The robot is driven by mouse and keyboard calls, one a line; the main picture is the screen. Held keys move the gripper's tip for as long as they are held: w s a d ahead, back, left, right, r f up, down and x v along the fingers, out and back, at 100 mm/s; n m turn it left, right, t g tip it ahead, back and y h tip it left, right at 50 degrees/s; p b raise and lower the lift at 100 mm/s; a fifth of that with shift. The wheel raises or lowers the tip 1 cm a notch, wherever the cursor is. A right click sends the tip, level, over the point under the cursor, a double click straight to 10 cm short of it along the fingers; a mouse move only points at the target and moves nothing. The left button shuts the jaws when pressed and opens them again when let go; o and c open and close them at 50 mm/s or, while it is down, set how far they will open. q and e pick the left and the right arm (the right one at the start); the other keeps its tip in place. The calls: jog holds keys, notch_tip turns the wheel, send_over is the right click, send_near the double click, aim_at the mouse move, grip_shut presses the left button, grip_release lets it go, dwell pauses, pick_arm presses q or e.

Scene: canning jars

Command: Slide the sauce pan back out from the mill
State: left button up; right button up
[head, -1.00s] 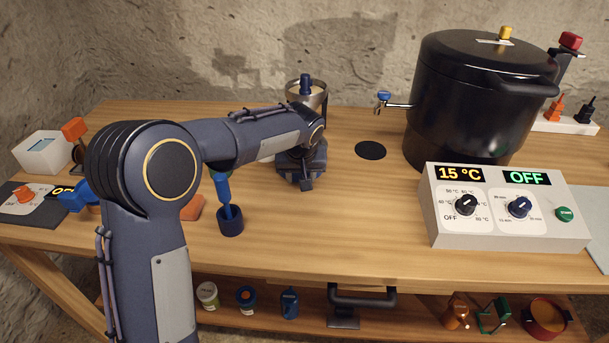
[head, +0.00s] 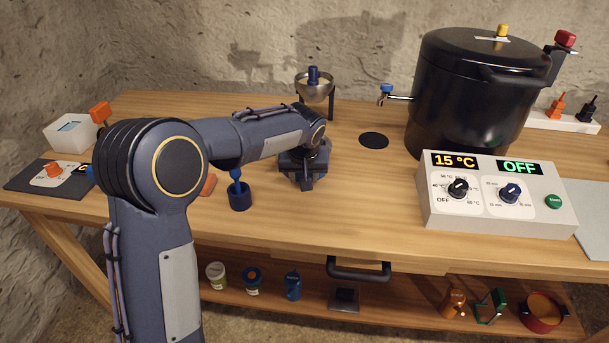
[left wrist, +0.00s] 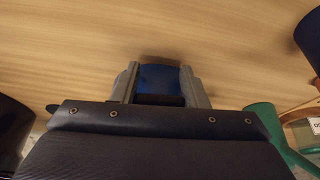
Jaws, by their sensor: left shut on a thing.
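The mill (head: 315,90) stands at the back of the table, a metal bowl with a blue knob on top and a dark leg. My left gripper (head: 303,182) is low over the table in front of it, pointing down. In the left wrist view its two grey fingers are shut on a blue piece (left wrist: 160,77), which looks like the sauce pan's handle. The pan's body is hidden in both views, so I cannot tell how far it is from the mill. My right gripper is not in view.
A large black pot (head: 470,95) with a tap stands right of the mill, behind a control box (head: 497,195). A blue cup (head: 240,195) with a tool in it stands left of my gripper. The front middle of the table is clear.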

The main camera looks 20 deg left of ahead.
pick_arm(q)
jog(key=o, duration=1.4)
jog(key=shift+r, duration=0.15)
jog(key=p+v, duration=0.1)
jog(key=v, duration=0.6)
jog(key=shift+s+d+r, duration=0.1)
jog(key=shift+s+r, duration=0.1)
jog(key=shift+r, duration=0.05)
